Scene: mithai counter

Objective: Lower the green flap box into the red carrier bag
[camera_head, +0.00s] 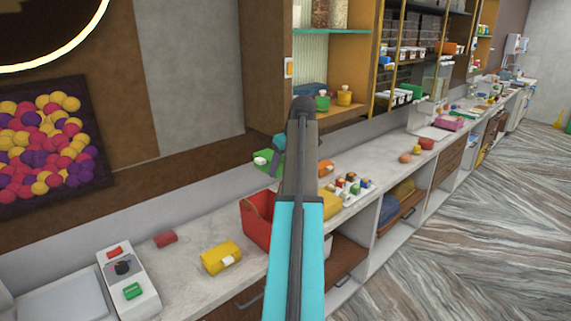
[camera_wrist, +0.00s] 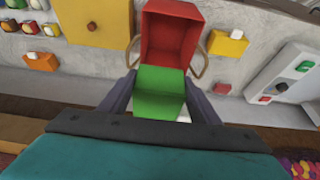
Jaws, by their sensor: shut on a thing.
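The green flap box (camera_head: 268,162) is held in the air above the counter in the head view. In the wrist view the green box (camera_wrist: 159,92) sits between the two fingers of my gripper (camera_wrist: 160,84), which is shut on it. The red carrier bag (camera_head: 257,222) stands on the counter below the box, partly hidden by my arm. In the wrist view the open red bag (camera_wrist: 172,38) shows its inside and tan loop handles. The green box overlaps the near edge of its mouth there. My gripper (camera_head: 278,146) is mostly hidden behind my arm in the head view.
A yellow box (camera_head: 221,257) and a small red block (camera_head: 165,238) lie left of the bag, near a white device (camera_head: 127,279). A second yellow box (camera_head: 331,205) and a tray of sweets (camera_head: 356,197) are to the right. Shelves (camera_head: 345,112) rise behind.

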